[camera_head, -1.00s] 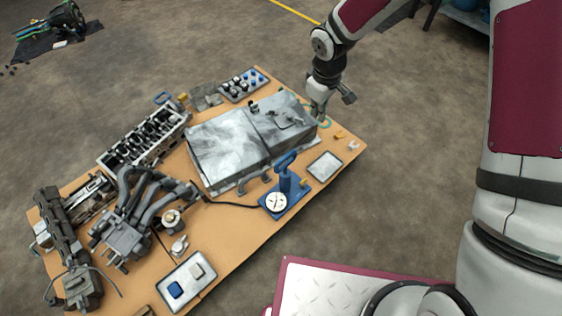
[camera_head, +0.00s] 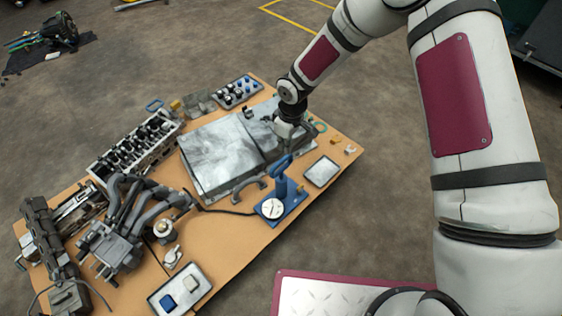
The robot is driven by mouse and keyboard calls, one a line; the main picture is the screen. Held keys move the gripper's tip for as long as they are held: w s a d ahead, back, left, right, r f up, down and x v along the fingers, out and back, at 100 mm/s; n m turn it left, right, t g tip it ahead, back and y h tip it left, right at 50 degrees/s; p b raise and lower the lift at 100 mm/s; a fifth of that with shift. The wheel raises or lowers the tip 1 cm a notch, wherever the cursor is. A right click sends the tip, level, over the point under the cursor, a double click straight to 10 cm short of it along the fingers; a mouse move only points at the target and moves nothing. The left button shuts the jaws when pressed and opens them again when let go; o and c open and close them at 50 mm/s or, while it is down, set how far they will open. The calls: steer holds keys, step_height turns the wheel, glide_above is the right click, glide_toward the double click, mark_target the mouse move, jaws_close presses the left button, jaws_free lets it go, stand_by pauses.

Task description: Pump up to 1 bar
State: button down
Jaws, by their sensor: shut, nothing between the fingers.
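A blue hand pump (camera_head: 281,190) stands upright on its blue base near the front right edge of the table. Its blue handle (camera_head: 281,166) is at the top. A round white gauge (camera_head: 272,209) is at its left side; its reading is too small to tell. A black hose (camera_head: 228,211) runs left from it. My gripper (camera_head: 284,140) is over the right part of the grey metal box (camera_head: 222,152), behind and above the pump handle and apart from it. The fingers are shut and empty, and partly hidden by my wrist.
The wooden table (camera_head: 215,245) also bears an engine head (camera_head: 138,145), a grey manifold (camera_head: 125,225), a tray with blue and white blocks (camera_head: 180,290), an empty-looking small tray (camera_head: 321,171) and a rack of knobs (camera_head: 237,92). The front middle is clear.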

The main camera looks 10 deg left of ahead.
mark_target(283, 161)
steer(key=shift+w+a+f+b, duration=0.15)
steer(key=shift+f+b, duration=1)
steer(key=shift+f, duration=0.6)
steer(key=shift+a+f+b, duration=0.15)
steer(key=shift+f+b, duration=1)
steer(key=shift+f, duration=0.55)
step_height(283, 161, down, 4)
steer(key=b, duration=0.3)
steer(key=shift+f, duration=0.2)
steer(key=shift+r, duration=0.15)
steer(key=shift+d, duration=0.1)
steer(key=d, duration=0.1)
steer(key=s+d+r, duration=0.1)
steer(key=shift+s+d+p, duration=0.2)
steer(key=shift+d+p, duration=0.1)
steer(key=shift+p, duration=0.05)
step_height(283, 161, up, 12)
steer(key=d, duration=0.1)
steer(key=shift+s, duration=0.3)
